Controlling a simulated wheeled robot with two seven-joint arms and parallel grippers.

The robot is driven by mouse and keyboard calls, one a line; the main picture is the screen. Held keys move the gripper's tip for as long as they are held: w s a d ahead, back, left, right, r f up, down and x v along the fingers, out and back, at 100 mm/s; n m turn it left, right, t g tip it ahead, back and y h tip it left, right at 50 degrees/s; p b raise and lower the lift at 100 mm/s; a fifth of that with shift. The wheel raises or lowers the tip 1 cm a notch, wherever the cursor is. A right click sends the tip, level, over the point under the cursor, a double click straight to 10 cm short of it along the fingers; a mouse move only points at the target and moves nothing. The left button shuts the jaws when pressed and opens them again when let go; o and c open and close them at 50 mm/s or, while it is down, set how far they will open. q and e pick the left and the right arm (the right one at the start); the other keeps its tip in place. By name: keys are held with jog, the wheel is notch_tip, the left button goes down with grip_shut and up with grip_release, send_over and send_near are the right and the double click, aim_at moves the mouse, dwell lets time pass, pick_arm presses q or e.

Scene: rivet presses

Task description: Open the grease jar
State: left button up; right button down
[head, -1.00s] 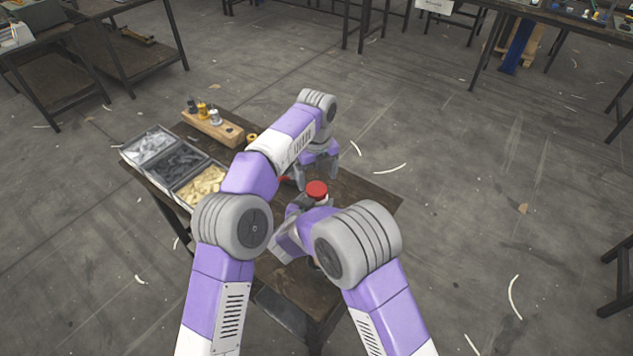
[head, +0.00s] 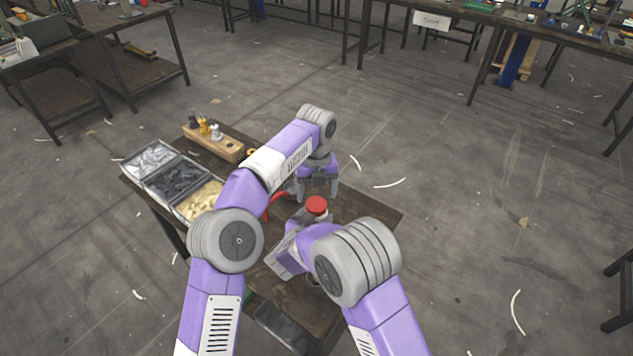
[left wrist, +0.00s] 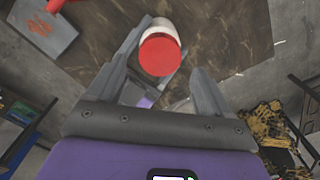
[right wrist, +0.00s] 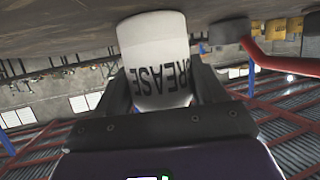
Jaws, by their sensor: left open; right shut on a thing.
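The grease jar is white with a red lid (head: 317,205), and it stands above the dark table in the head view. In the right wrist view the jar's white body (right wrist: 155,50) bears the word GREASE. My right gripper (right wrist: 160,85) is shut on that body, one finger on each side. My left gripper (head: 317,192) is open, just beyond the lid in the head view. In the left wrist view the red lid (left wrist: 159,56) faces the camera between the spread left fingers (left wrist: 163,72), with a gap to the right finger. The lid is on the jar.
Bins (head: 172,182) of small parts line the table's left side. A wooden block (head: 213,142) with small bottles stands at the back left. A red bar (head: 276,204) lies close to my left arm. The table's right corner (head: 385,213) is bare.

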aim_at(316, 204)
pick_arm(q)
jog(key=shift+f, duration=2)
jog(key=shift+c, duration=0.4)
jog(key=c, duration=1)
jog(key=n, duration=0.3)
jog(key=o, duration=1.2)
jog(key=shift+c, duration=0.2)
